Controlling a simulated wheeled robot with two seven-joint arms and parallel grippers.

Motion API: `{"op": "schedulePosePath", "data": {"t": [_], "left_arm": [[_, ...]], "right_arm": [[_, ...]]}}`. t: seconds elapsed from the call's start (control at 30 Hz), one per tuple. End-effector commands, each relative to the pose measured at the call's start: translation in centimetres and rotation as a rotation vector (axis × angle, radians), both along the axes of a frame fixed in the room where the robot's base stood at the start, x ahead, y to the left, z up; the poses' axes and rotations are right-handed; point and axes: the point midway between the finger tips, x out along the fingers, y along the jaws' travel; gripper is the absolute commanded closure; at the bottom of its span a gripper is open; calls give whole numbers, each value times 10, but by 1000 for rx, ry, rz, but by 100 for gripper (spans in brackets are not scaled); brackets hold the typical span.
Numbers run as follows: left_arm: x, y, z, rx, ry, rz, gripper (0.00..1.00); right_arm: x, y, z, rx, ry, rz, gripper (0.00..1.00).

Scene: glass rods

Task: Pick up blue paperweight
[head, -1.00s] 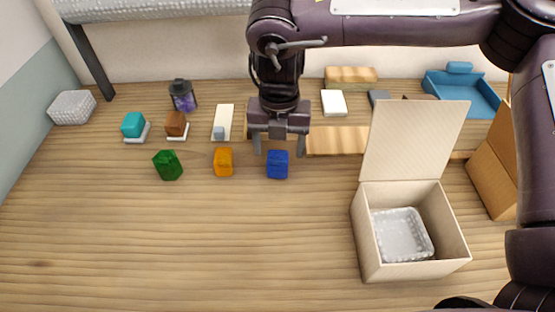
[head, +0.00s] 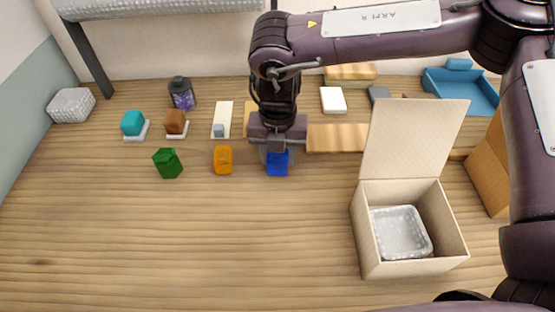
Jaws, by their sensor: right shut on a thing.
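The blue paperweight (head: 277,168) is a small faceted block on the wooden table, in the middle of the head view. My right gripper (head: 277,158) points down over it and is shut on it, with its fingers at the block's sides. The gripper body hides the block's upper part. The block looks to be at the table surface; I cannot tell whether it is lifted. My left gripper is not in view.
An orange block (head: 223,160) and a green block (head: 168,163) stand to the left. An open box (head: 365,235) with a white padded tray (head: 402,232) inside stands at the right. A blue sofa-like tray (head: 462,88) is at the back right. The front left table is clear.

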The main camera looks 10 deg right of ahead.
Motion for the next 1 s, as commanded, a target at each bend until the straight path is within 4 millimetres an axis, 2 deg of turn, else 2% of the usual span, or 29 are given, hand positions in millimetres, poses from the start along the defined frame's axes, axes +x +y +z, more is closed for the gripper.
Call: {"op": "schedulePosePath", "data": {"t": [0.27,0.47,0.57,0.73,0.8,1.0], "left_arm": [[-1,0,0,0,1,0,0],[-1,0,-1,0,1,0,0],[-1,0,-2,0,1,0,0],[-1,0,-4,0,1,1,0],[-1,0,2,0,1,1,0],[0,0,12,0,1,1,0]], "right_arm": [[1,0,3,1,-1,-1,89],[1,0,22,2,-5,0,89],[2,1,41,3,-7,-1,89],[2,1,88,4,-7,-1,89],[2,0,114,0,-9,0,89],[1,0,165,0,-7,0,89]]}}
